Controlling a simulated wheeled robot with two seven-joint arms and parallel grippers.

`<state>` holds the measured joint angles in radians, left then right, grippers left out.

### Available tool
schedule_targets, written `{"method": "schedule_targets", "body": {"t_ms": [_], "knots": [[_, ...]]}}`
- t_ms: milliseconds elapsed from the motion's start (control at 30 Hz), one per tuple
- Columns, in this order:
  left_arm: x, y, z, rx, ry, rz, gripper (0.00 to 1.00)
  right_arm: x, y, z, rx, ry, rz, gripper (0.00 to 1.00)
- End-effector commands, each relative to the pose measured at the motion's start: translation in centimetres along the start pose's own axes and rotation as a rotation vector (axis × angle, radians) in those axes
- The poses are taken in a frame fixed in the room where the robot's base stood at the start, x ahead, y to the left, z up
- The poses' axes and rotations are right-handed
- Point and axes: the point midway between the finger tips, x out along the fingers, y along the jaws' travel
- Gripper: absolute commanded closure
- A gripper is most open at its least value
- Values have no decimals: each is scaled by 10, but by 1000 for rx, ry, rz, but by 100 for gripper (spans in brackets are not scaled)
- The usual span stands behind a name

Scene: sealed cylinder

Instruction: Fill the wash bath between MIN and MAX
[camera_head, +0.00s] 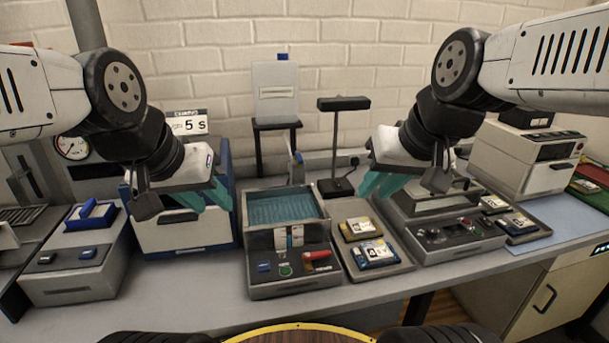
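The wash bath (254,221) stands at the middle of the bench, an open grey box with teal liquid (285,207) inside. Its front has a small gauge with pale tags (289,237); the liquid level against them is too small to read. Behind it a white tank (276,92) with a blue cap sits on a black stand, and a tap with a lever (294,160) hangs over the bath's back edge. My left gripper (205,201) is open and empty, left of the bath. My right gripper (381,187) looks open and empty, right of the bath.
A red switch and a green button (285,270) are on the bath's front panel. A tray with cards (363,228) and a grey device (456,237) stand to the right. A blue-edged unit (182,238) and a white box (75,255) stand to the left. A black lamp-like stand (338,186) is behind.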

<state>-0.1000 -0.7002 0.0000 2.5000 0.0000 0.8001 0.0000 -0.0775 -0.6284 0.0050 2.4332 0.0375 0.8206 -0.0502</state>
Motion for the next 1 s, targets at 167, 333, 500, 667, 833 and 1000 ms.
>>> {"method": "schedule_targets", "body": {"t_ms": [167,333,500,667,833,1000], "knots": [[0,0,0,0,0,0,65,8,-2,-44,-15,-52,-39,100],[0,0,0,0,0,0,65,21,-2,-88,-35,-91,-90,100],[0,0,0,0,0,0,65,40,2,-131,-55,-120,-152,100],[0,0,0,0,0,0,65,65,8,-169,-73,-139,-218,100],[0,0,0,0,0,0,65,93,16,-204,-92,-145,-288,100],[0,0,0,0,0,0,65,115,25,-228,-106,-141,-343,100]]}}
